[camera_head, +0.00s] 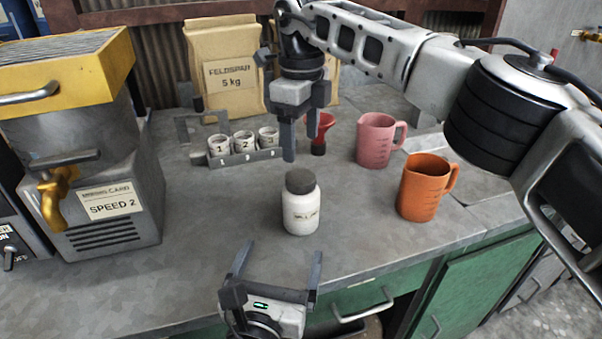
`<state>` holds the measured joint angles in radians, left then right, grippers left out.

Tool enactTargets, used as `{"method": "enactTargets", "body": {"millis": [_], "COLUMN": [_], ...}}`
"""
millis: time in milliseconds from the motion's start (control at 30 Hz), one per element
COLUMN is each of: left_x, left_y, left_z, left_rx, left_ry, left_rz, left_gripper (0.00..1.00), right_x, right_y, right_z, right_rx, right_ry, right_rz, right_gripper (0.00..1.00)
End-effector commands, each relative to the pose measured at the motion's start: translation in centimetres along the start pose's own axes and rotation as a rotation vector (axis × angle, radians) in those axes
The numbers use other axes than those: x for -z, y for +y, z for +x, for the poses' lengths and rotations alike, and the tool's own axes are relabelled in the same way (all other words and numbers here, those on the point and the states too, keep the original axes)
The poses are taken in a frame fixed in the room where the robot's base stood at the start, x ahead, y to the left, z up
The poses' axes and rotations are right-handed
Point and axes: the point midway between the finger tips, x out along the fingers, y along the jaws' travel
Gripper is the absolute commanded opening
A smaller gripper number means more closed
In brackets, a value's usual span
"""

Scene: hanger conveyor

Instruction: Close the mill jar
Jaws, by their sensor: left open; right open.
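A white mill jar (301,212) with a label stands upright on the grey worktop, near its front edge. A dark grey lid (300,181) sits on top of its mouth; I cannot tell whether it is screwed tight. My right gripper (299,146) hangs above and behind the jar, pointing down, open and empty, apart from the lid. My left gripper (277,262) is in front of the jar at the worktop's front edge, open and empty, its fingers pointing toward the jar without visibly touching it.
An orange jug (421,187) and a pink jug (375,139) stand to the right. Behind are a rack (250,158) of numbered cups, a red funnel (319,128) and a feldspar bag (226,75). A machine (85,160) with a yellow tap fills the left. Worktop left of the jar is clear.

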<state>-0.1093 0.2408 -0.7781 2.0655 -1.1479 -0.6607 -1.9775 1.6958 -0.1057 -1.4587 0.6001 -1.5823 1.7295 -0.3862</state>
Motion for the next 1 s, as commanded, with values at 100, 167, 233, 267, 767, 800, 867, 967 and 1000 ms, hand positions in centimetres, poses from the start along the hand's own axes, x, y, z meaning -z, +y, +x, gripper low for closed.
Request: {"method": "enactTargets", "body": {"millis": [100, 167, 233, 267, 767, 800, 867, 967, 1000], "left_x": [0.1, 0.1, 0.0, 0.0, -0.1, -0.1, -0.1, -0.1, -0.1], "left_y": [-0.1, 0.0, 0.0, 0.0, 0.0, 0.0, 0.0, 0.0, 0.0], "left_z": [-0.1, -0.1, 0.0, 0.0, 4.3, 5.2, 6.4, 8.4, 9.2], "left_rx": [0.001, 0.001, 0.001, 0.001, -0.001, -0.001, -0.001, -0.001, -0.002], "left_ry": [0.002, 0.002, 0.001, 0.001, -0.002, -0.003, -0.002, -0.002, -0.001], "left_rz": [0.0, 0.0, 0.0, 0.0, 0.001, 0.001, 0.001, 0.0, 0.001], "left_gripper": [0.91, 0.91, 0.91, 0.91, 0.91, 0.91, 0.91, 0.91, 0.91], "right_x": [-0.1, -0.1, -0.1, -0.1, 0.0, 0.0, 0.0, 0.0, 0.0], "right_y": [0.1, 0.1, 0.1, 0.1, 0.1, 0.1, 0.1, 0.1, 0.1], "right_z": [-0.1, -0.1, -0.1, -0.1, 0.0, 0.0, 0.0, 0.0, 0.0], "right_rx": [0.0, 0.0, 0.0, 0.0, -0.001, 0.0, 0.0, 0.0, 0.0], "right_ry": [-0.001, -0.001, -0.001, -0.001, -0.001, -0.001, -0.001, -0.001, -0.001], "right_rz": [-0.002, -0.002, -0.002, -0.002, -0.002, -0.002, -0.001, -0.002, -0.002], "right_gripper": [0.69, 0.69, 0.69, 0.69, 0.69, 0.69, 0.69, 0.69, 0.69]}}
